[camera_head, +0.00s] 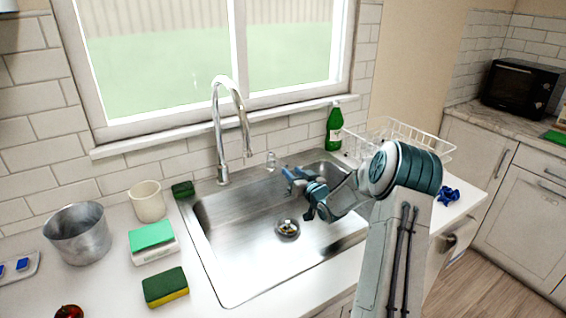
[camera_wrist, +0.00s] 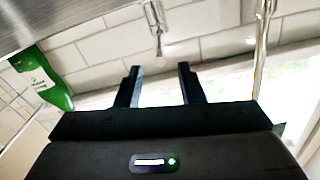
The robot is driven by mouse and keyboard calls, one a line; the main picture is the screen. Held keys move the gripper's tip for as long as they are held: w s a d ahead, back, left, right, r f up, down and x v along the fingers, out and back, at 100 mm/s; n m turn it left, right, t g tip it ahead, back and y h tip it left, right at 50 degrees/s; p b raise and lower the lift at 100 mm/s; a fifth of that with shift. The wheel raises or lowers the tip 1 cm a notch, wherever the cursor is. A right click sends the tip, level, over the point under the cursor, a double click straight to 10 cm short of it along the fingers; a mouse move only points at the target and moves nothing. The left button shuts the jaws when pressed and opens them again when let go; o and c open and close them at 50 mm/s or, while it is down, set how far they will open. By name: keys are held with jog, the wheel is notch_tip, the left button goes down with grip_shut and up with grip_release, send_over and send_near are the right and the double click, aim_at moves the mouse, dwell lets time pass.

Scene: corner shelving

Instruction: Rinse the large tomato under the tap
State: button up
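A red tomato (camera_head: 68,312) with a green top shows at the bottom left edge of the head view, on the counter and partly cut off. The chrome tap (camera_head: 218,130) arches over the back left of the steel sink (camera_head: 225,275). My gripper (camera_head: 287,181) is over the sink, to the right of the tap's spout and apart from it. In the wrist view my gripper (camera_wrist: 160,82) has its two fingers spread with nothing between them. A chrome pipe, seemingly the tap (camera_wrist: 263,45), shows at the right there.
Left of the sink are a metal pot (camera_head: 77,235), a cream cup (camera_head: 147,201), a white box with a green top (camera_head: 153,248) and a green-yellow sponge (camera_head: 165,288). A green bottle (camera_head: 334,128) and wire rack (camera_head: 420,142) stand behind my arm. The basin's left side is clear.

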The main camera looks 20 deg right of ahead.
aim_at(275, 157)
jog(key=w, duration=0.2)
jog(key=w+a+p, duration=0.1)
jog(key=w, duration=0.4)
jog(key=shift+w+a, duration=0.1)
jog(key=shift+a, duration=0.05)
grip_shut()
